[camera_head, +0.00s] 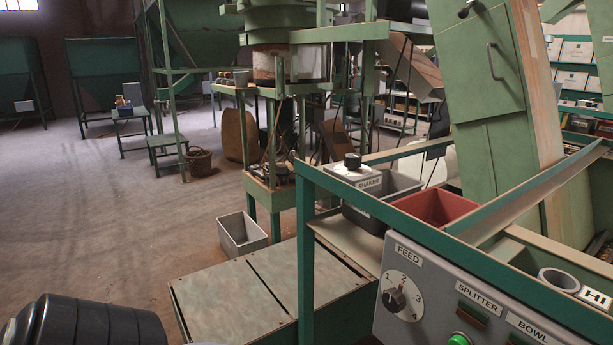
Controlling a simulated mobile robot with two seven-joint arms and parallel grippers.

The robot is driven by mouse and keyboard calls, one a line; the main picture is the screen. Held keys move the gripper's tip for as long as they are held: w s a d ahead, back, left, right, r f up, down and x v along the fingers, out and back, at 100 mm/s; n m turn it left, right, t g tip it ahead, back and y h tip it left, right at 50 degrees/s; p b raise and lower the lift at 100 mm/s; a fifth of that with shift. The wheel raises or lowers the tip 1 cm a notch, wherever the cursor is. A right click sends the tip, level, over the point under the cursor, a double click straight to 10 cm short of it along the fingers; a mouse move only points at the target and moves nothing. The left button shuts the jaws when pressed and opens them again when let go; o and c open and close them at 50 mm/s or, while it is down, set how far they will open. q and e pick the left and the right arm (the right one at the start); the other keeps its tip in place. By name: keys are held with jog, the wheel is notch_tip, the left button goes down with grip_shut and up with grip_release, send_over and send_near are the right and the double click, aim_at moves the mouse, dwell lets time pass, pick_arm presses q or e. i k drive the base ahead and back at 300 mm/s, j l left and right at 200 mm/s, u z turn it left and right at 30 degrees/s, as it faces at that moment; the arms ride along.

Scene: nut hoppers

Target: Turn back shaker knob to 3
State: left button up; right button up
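The shaker knob (352,161) is a black knob on top of a small light-grey box (354,173). A label reading SHAKER (369,184) is just below it, at the back of the green-framed machine. The knob is seen from the side, and its dial marks and setting are too small to read. A second black knob (395,299) sits on a white round dial marked 1, 2 and 3 under the label FEED, on the grey front panel (410,268). Neither of my grippers shows in this view.
A green rail (400,225) and upright post (305,250) stand in front of the shaker box. A grey bin (362,220) and a red bin (436,207) are beside it. A grey box (242,234) lies on the floor. Open floor (110,210) spreads to the left.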

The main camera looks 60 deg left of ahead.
aim_at(352, 161)
jog(key=u, duration=1.5)
